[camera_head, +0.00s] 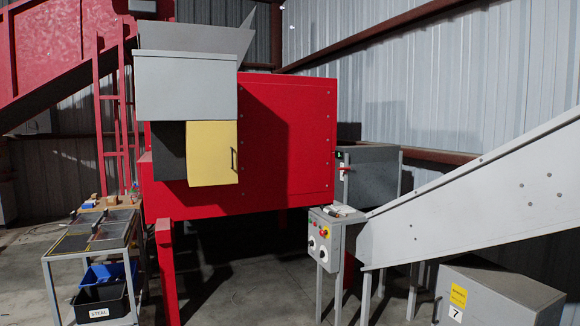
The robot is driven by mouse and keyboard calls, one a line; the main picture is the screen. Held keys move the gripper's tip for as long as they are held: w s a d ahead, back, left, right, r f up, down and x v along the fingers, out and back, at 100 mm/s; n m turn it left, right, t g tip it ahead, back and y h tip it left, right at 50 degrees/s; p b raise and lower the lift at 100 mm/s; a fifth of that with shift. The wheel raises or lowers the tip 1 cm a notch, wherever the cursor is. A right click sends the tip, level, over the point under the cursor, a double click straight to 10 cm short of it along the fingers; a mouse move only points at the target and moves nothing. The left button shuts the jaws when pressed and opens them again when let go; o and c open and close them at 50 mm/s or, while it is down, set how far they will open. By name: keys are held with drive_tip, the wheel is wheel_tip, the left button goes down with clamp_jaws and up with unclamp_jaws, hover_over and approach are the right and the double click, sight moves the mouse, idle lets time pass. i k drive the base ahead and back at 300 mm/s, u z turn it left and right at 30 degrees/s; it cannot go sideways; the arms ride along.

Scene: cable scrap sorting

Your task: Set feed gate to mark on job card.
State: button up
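A yellow panel (209,153) with a dark upright handle (233,159) sits under a grey hopper (186,85) on the red machine (290,135). A dark opening or panel lies to its left. I cannot tell for sure which part is the feed gate, and no gate marks are readable. My gripper is not in view.
A metal table (62,256) stands at left, with a blue bin (108,273) and a black bin marked STEEL (101,300) below. A grey cabinet (372,172) with a red handle is behind. A grey chute (480,200) and box marked 7 (510,297) fill the right. Centre floor is clear.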

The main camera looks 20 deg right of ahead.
sight(371, 185)
drive_tip(key=k, duration=0.55)
drive_tip(key=z, duration=0.55)
drive_tip(key=i, duration=0.6)
drive_tip(key=z, duration=0.9)
drive_tip(key=i, duration=3.4)
drive_tip(key=u, duration=0.95)
